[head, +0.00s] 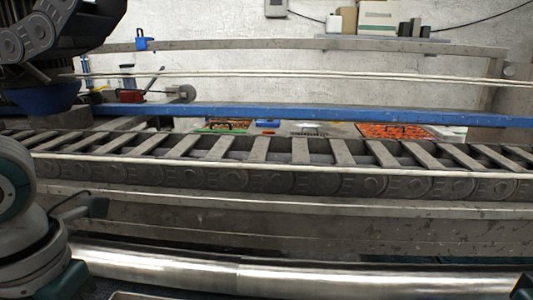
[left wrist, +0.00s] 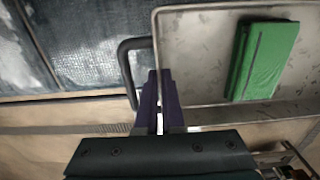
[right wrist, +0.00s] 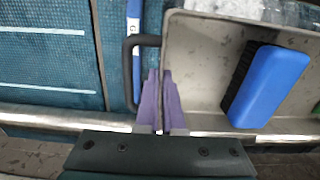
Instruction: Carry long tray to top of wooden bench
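The long tray is a grey, worn metal tray with black handles. In the left wrist view one end of the tray (left wrist: 205,60) fills the upper right, with a green block (left wrist: 264,60) in it. My left gripper (left wrist: 159,80) has its purple fingers close together at the tray's edge beside the handle. In the right wrist view the other end of the tray (right wrist: 205,60) holds a blue brush (right wrist: 270,85). My right gripper (right wrist: 160,78) is likewise closed at the tray's edge beside the handle. Neither gripper shows in the head view. I cannot clearly identify the wooden bench.
A tan surface (left wrist: 60,120) lies below the left gripper.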

